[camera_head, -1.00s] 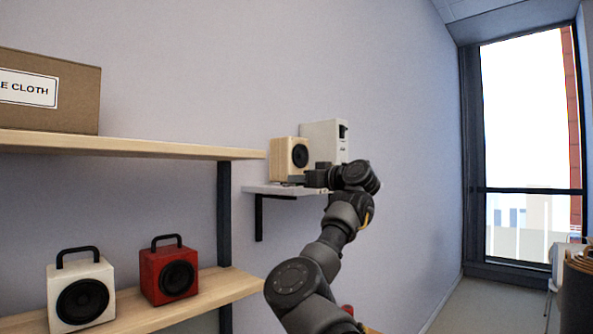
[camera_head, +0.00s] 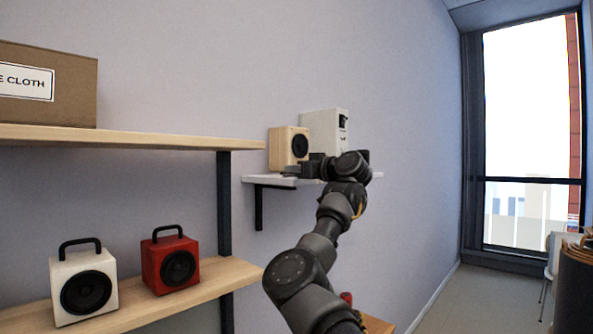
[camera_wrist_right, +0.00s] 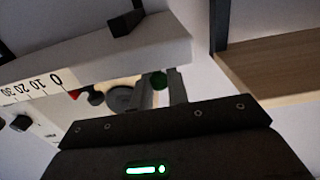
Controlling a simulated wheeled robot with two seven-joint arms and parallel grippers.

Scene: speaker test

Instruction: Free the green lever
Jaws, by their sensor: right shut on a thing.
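The green lever (camera_wrist_right: 158,80) shows as a small round green end in the right wrist view, between the two fingers of my right gripper (camera_wrist_right: 161,90). The fingers are shut on it. A white unit with a printed scale (camera_wrist_right: 40,83), a red pointed mark (camera_wrist_right: 73,95) and a grey disc (camera_wrist_right: 121,98) lie beside the fingers. In the head view my right gripper (camera_head: 303,169) is at the small white wall shelf (camera_head: 262,180), just in front of a wooden speaker (camera_head: 282,147) and a white box-shaped unit (camera_head: 322,132). The lever is hidden there. My left gripper is out of view.
A wooden shelf unit at left holds a cardboard box (camera_head: 75,95) on its upper board and a white speaker (camera_head: 62,268) and a red speaker (camera_head: 158,255) on its lower board. A window (camera_head: 530,100) and a chair (camera_head: 550,265) are at right.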

